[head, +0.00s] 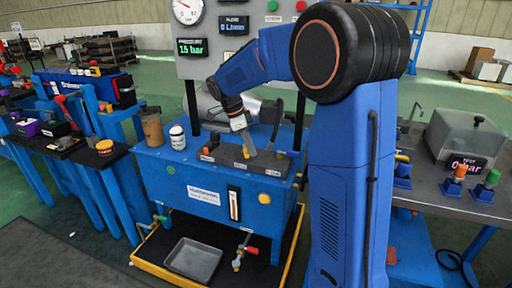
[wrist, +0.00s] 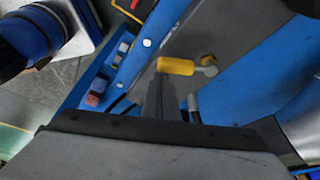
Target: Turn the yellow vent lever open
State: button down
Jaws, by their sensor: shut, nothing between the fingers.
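The yellow vent lever (wrist: 176,66) shows in the wrist view as a short yellow grip beside a round metal end (wrist: 209,70), over a grey plate. My gripper (wrist: 160,84) is shut with nothing between its fingers. Its dark tips reach up to just below the yellow grip in that view; I cannot tell whether they touch it. In the head view my gripper (head: 246,146) points down at the small panel on top of the blue bench (head: 225,205). The lever is too small and covered there to make out clearly.
A white bottle (head: 177,137) and a brown can (head: 152,130) stand on the bench's left side. A gauge panel (head: 235,65) with a 1.5 bar display rises behind. A grey tray (head: 193,260) lies below. A side table (head: 425,178) stands at right.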

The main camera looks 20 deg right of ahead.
jog(key=a+m, duration=0.1)
jog(key=m, duration=0.1)
jog(key=shift+w+a+m+g, duration=0.3)
jog(key=shift+a+g, duration=0.1)
jog(key=shift+w+a, duration=0.4)
jog(key=shift+a, duration=0.45)
